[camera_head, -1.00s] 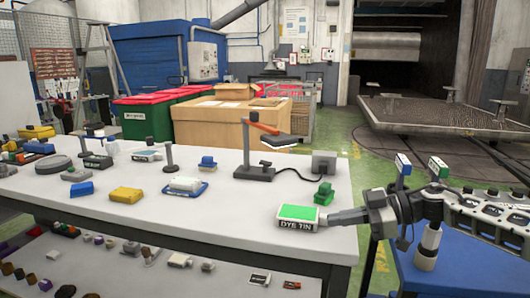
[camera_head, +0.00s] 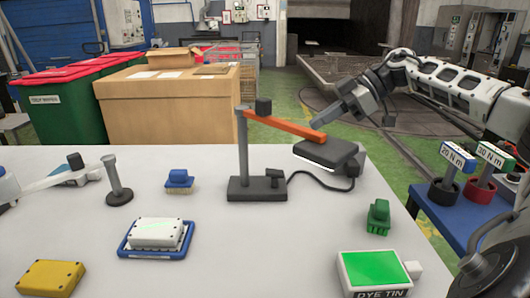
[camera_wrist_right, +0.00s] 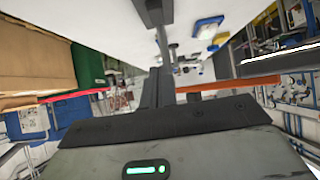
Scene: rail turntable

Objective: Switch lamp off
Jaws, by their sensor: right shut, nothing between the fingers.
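The desk lamp stands on the white table, with a dark base (camera_head: 258,188), a grey post (camera_head: 242,150), an orange arm (camera_head: 285,124) and a flat dark head (camera_head: 330,152). A bright white strip shows along the head's underside. A small dark knob (camera_head: 272,177) sits on the base. My right gripper (camera_head: 318,127) comes in from the upper right, shut and empty, its tips close to the end of the orange arm. I cannot tell whether they touch. The orange arm (camera_wrist_right: 235,85) crosses beyond my shut fingers (camera_wrist_right: 156,82) in the right wrist view. My left gripper is out of view.
A green block (camera_head: 379,217) and the dye tin (camera_head: 372,271) lie right of the lamp. A blue tray (camera_head: 157,252), a blue brush-like block (camera_head: 179,181) and a dark post stand left. Torque tools stand on a blue side table (camera_head: 428,207).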

